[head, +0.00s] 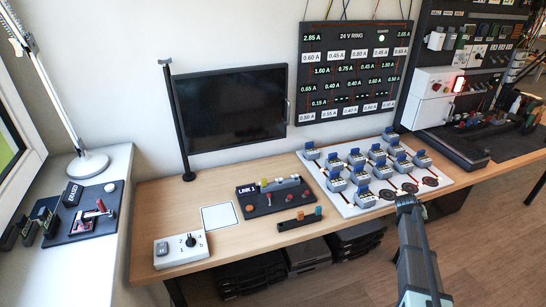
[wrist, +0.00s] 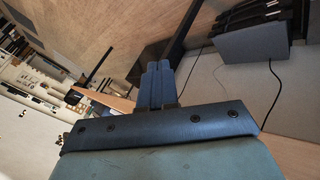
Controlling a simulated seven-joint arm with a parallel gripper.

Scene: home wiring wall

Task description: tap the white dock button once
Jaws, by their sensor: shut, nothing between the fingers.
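A white round button (head: 110,187) sits on a dark panel (head: 83,225) on the white sill at the far left of the head view. The panel also bears a red-handled lever (head: 98,210) and a dark label block. I take this button for the dock button; no readable label confirms it. My gripper (head: 406,200) is at the right, at the front edge of the desk near the white board, far from the button. In the wrist view my gripper (wrist: 158,68) has its fingers together with nothing between them. The button cannot be made out in the wrist view.
A lamp (head: 90,165) stands on the sill.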

